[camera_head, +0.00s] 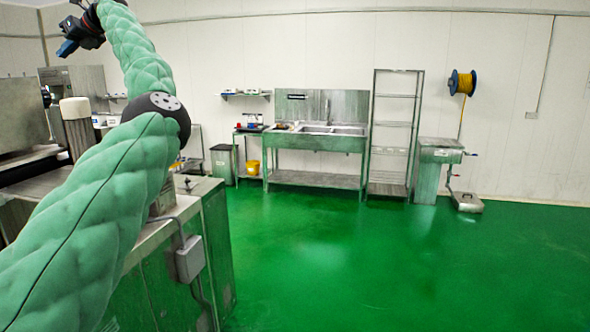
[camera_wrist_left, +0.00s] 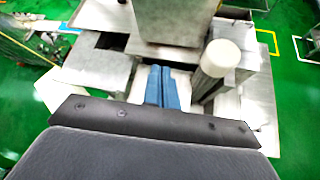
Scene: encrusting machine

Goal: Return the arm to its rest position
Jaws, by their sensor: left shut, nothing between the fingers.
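My left arm, in a green padded sleeve, rises from the lower left of the head view over the metal machine (camera_head: 155,275). Its elbow is bent at a dark joint, and the forearm reaches up to the top left. My left gripper (camera_head: 66,48) is there, with blue fingers, high above the machine and touching nothing. In the left wrist view the two blue fingers (camera_wrist_left: 162,87) lie together, shut with nothing between them. Below them the machine shows a white cylinder (camera_wrist_left: 221,56) and flat metal plates. My right gripper is in neither view.
A steel sink table (camera_head: 315,140) and a tall shelf rack (camera_head: 396,130) stand along the back wall. A yellow hose reel (camera_head: 462,83) hangs at the right. A grey box (camera_head: 190,259) is fixed on the machine's side. The green floor (camera_head: 370,265) is clear at centre and right.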

